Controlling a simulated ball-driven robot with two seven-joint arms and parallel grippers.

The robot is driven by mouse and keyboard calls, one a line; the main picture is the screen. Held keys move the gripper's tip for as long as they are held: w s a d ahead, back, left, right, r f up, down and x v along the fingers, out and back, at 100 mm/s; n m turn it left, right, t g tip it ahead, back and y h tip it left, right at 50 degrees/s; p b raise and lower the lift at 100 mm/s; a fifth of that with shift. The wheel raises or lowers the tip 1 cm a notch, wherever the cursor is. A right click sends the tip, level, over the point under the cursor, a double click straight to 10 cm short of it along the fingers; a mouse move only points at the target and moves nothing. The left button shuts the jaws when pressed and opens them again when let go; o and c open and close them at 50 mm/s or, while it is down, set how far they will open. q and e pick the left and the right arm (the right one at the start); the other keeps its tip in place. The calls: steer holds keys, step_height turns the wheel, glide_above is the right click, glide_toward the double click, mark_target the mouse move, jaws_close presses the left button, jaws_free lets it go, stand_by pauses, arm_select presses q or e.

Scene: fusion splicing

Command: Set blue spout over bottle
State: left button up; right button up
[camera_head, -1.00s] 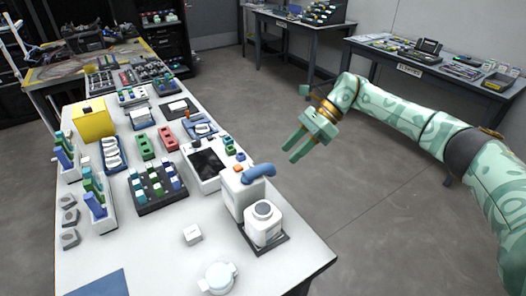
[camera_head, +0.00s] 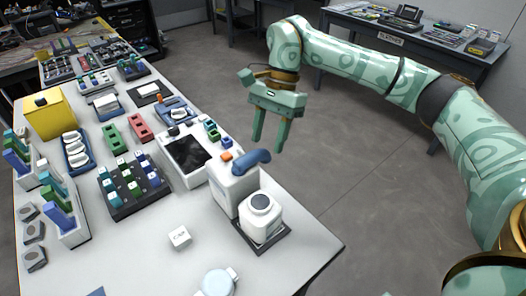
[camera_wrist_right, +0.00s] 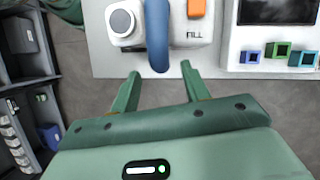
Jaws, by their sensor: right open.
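The blue spout (camera_head: 252,161) is a curved tube on top of a white dispenser unit (camera_head: 235,187) near the table's right edge. It points toward the right, beyond the white bottle (camera_head: 262,218), which stands upright on a dark base in front of the unit. The spout is not over the bottle's grey cap. My right gripper (camera_head: 269,147) is open and empty, fingers down, behind and above the spout. In the right wrist view the spout (camera_wrist_right: 157,38) lies ahead, between the lines of the two open fingers (camera_wrist_right: 160,78), with the bottle (camera_wrist_right: 122,22) to its left. My left gripper is out of view.
An orange button (camera_head: 226,156) sits on the dispenser beside the spout. A device with a dark screen (camera_head: 187,152) stands left of it. A small white block (camera_head: 180,237) lies on the table (camera_head: 140,255). Open floor lies right of the table.

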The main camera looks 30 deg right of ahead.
mark_target(265, 149)
steer(key=shift+b+x, duration=0.3)
steer(key=shift+x, duration=1.4)
jaws_close()
steer(key=shift+s+a, duration=0.1)
